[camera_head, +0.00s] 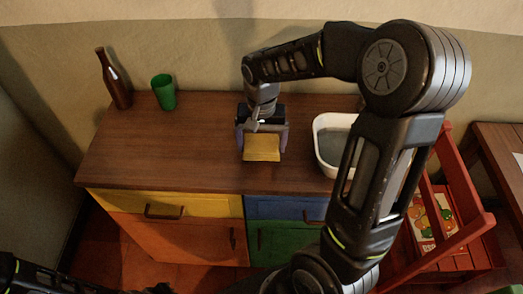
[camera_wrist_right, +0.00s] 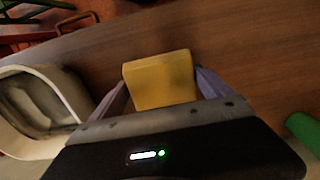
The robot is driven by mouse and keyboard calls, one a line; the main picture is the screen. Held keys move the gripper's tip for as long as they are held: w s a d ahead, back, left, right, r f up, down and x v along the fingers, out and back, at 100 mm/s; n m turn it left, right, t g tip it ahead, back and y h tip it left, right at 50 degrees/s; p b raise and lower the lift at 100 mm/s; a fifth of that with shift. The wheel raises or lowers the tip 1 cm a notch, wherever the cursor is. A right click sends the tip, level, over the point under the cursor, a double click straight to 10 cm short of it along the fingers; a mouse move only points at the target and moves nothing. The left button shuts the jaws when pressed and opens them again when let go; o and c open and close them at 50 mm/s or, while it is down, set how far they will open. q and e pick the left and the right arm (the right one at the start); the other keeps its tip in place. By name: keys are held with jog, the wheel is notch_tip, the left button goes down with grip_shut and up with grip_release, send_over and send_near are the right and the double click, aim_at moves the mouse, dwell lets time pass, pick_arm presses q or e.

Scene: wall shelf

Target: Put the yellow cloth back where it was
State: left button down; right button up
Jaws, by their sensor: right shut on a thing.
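The yellow cloth (camera_head: 261,149) looks like a folded rectangular block. My right gripper (camera_head: 262,136) is shut on it, over the middle of the wooden cabinet top. In the right wrist view the yellow cloth (camera_wrist_right: 160,80) sits between the two purple-grey fingers of my right gripper (camera_wrist_right: 163,88). I cannot tell whether the cloth touches the cabinet top. Part of my left arm shows at the lower left of the head view, but its gripper is not clearly visible.
A white basin (camera_head: 326,150) stands right of the cloth, partly behind my right arm. A brown bottle (camera_head: 114,80) and a green cup (camera_head: 164,92) stand at the back left. The cabinet top (camera_head: 165,150) is clear at left. A red wooden rack (camera_head: 470,228) stands at right.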

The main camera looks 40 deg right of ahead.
aim_at(262, 152)
jog(key=shift+f, duration=1.85)
jog(key=shift+f, duration=0.15)
jog(key=o, duration=0.9)
notch_tip(262, 152, up, 12)
jog(key=shift+r+b, duration=0.2)
jog(key=shift+b, duration=0.25)
